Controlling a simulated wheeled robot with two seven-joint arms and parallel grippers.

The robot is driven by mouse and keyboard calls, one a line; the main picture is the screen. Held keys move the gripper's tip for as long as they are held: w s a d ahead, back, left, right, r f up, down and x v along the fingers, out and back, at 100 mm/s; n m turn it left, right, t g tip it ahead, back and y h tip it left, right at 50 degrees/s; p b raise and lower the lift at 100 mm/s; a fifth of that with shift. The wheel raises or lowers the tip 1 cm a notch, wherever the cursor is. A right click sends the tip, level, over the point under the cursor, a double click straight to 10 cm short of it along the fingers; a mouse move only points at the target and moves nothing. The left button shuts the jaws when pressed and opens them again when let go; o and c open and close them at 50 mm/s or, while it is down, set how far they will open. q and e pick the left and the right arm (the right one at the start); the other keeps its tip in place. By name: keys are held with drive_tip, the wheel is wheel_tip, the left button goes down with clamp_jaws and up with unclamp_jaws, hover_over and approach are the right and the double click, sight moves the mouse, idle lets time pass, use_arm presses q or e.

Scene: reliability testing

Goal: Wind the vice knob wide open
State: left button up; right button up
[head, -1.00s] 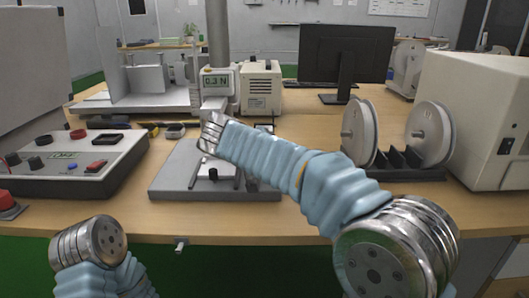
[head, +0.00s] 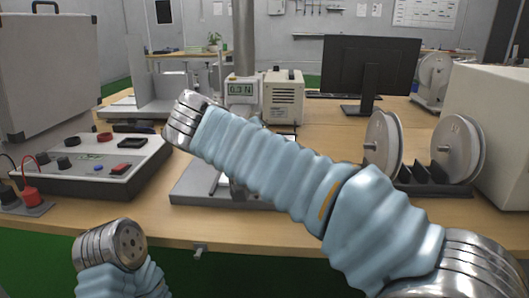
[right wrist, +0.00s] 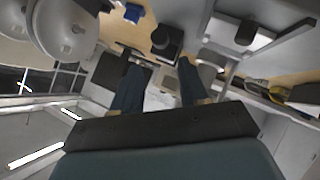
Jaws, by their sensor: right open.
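The grey test-stand base (head: 195,190) sits at the table's front edge in the head view. My right arm crosses in front of it and hides most of the vice and its knob there. In the right wrist view, a black knob (right wrist: 167,38) lies beyond the fingertips, apart from them. A second black knob (right wrist: 246,33) sits on a pale plate to its right. I cannot tell for sure which is the vice knob. My right gripper (right wrist: 158,82) is open, with nothing between its fingers. My left gripper is out of view; only its arm shows at lower left.
A control box (head: 85,165) stands left, near a red-topped item (head: 30,195). A force gauge (head: 241,88) is on the column behind. A monitor (head: 368,68) stands at the back.

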drive_tip(key=shift+o, duration=1.2)
drive_tip(key=shift+f, duration=0.15)
drive_tip(key=s+d+m+t+y+b, duration=0.1)
drive_tip(key=b, duration=0.2)
drive_tip(key=s+d+f+m+t+y+b, duration=0.1)
drive_tip(key=d+y+b, duration=0.1)
drive_tip(key=b, duration=0.2)
drive_tip(key=s+d+f+m+t+y+b, duration=0.1)
drive_tip(key=s+b, duration=0.1)
drive_tip(key=b, duration=0.2)
drive_tip(key=shift+d, duration=0.2)
drive_tip(key=shift+m+y, duration=0.3)
drive_tip(key=shift+y, duration=0.2)
drive_tip(key=x, duration=1.3)
drive_tip(key=shift+w+d+r+p, duration=0.15)
drive_tip(key=shift+d+r+p, duration=0.15)
drive_tip(key=shift+r+p, duration=0.05)
drive_tip(key=c, duration=1)
